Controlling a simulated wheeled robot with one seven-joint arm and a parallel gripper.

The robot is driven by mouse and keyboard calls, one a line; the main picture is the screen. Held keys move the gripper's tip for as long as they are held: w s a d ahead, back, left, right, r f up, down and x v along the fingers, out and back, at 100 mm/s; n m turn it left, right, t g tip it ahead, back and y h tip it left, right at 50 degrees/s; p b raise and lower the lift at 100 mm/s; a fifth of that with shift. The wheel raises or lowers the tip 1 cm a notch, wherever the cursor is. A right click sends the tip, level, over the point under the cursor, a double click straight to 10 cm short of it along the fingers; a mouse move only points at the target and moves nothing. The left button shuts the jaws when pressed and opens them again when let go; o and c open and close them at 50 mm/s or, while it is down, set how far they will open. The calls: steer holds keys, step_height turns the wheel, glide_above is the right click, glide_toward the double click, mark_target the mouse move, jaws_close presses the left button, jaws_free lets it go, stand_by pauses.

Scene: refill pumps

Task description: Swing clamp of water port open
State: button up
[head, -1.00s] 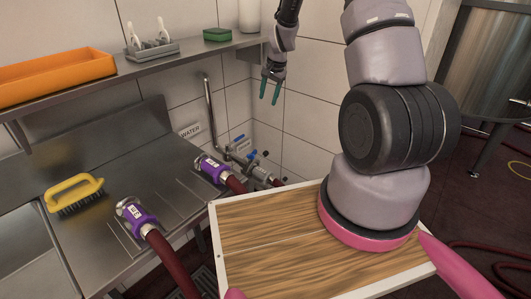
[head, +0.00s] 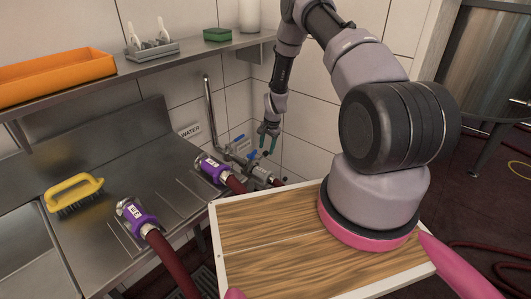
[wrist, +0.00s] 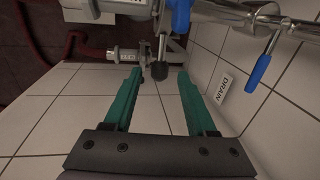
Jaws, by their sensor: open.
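The WATER sign (head: 190,130) is on the tiled wall beside a steel pipe (head: 209,105). Steel port fittings with blue handles (head: 240,145) stand right of it. My gripper (head: 268,142) is open and empty, pointing down just above and beside these fittings. In the wrist view, its two green fingers (wrist: 158,75) are spread. A dark-tipped clamp part (wrist: 161,75) shows between and beyond the fingertips; contact cannot be told. Steel fittings (wrist: 130,55) lie near the left finger. Which small part is the water port's clamp is hard to tell, and its hinge is not clear.
Purple-collared hose ends lie on the steel counter: one (head: 212,170) by the fittings, one (head: 135,213) nearer. A yellow brush (head: 75,193) is at left. A shelf (head: 130,67) overhangs the counter. A DRAIN sign (wrist: 224,84) and blue handle (wrist: 257,72) are right of the fingers.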

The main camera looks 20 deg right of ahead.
mark_target(265, 152)
steer(key=shift+w+a+f, duration=0.1)
steer(key=shift+w+f, duration=0.05)
steer(key=shift+f, duration=0.7)
steer(key=shift+w+a+f, duration=0.1)
steer(key=shift+f, duration=0.7)
jaws_close()
